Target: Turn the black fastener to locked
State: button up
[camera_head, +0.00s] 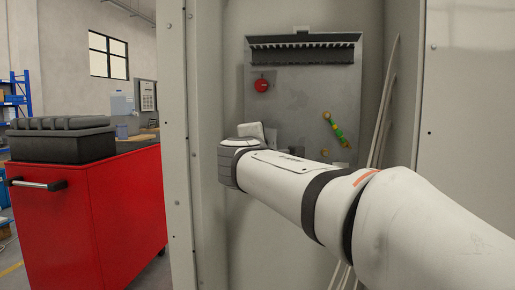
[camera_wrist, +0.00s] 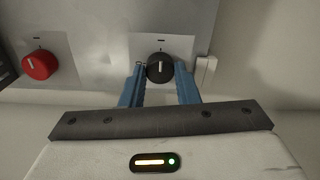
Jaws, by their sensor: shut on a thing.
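The black fastener (camera_wrist: 160,67) is a round knob with a white line on a light plate, in the wrist view. Its white line points roughly straight up, towards a small dark mark on the plate. My gripper (camera_wrist: 160,80) has blue fingers on both sides of the knob and is shut on it. In the head view my white arm reaches into the chamber and hides the black fastener and the fingers.
A red knob (camera_head: 262,85) sits on the grey panel (camera_head: 300,110), left of the black one in the wrist view (camera_wrist: 39,65). Thin rods (camera_head: 384,100) lean at the right. A red cabinet (camera_head: 90,205) stands outside, left.

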jog(key=shift+r, duration=0.2)
jog(key=o, duration=0.8)
jog(key=shift+o, duration=0.9)
jog(key=shift+f, duration=0.1)
jog(key=s+a+p, duration=0.1)
jog(key=s, duration=0.6)
jog(key=shift+s+a, duration=0.2)
jog(key=shift+s, duration=0.2)
